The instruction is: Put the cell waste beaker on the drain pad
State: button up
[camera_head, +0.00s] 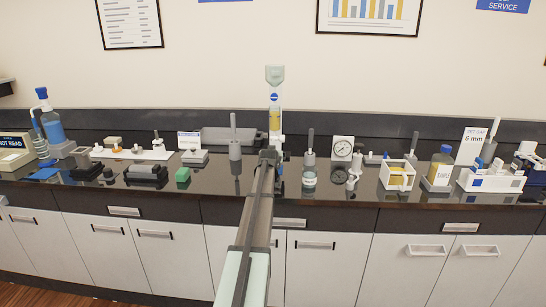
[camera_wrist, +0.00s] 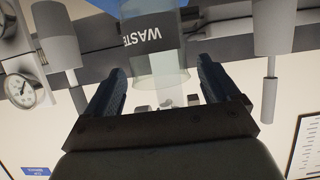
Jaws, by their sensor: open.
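The cell waste beaker (camera_wrist: 160,66) is clear, with a dark band lettered WASTE. In the wrist view, which is upside down, it stands ahead of my gripper, lined up with the gap between the fingers. My gripper (camera_wrist: 160,76) is open, with bare space on both sides of the beaker and no visible contact. How deep the beaker sits between the fingers is hard to tell. In the head view my gripper (camera_head: 270,155) is at the middle of the counter, and my arm hides most of the beaker. I cannot pick out the drain pad with certainty.
A tall column with yellow liquid (camera_head: 275,120) rises just behind my gripper. Grey cylinders with posts stand to its left (camera_head: 235,150) and right (camera_head: 309,158). A dial gauge (camera_head: 342,149) is farther right. Bare counter (camera_head: 213,180) lies left of my arm.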

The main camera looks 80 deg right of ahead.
jog(key=v, duration=1)
jog(key=shift+w+a+r, duration=0.1)
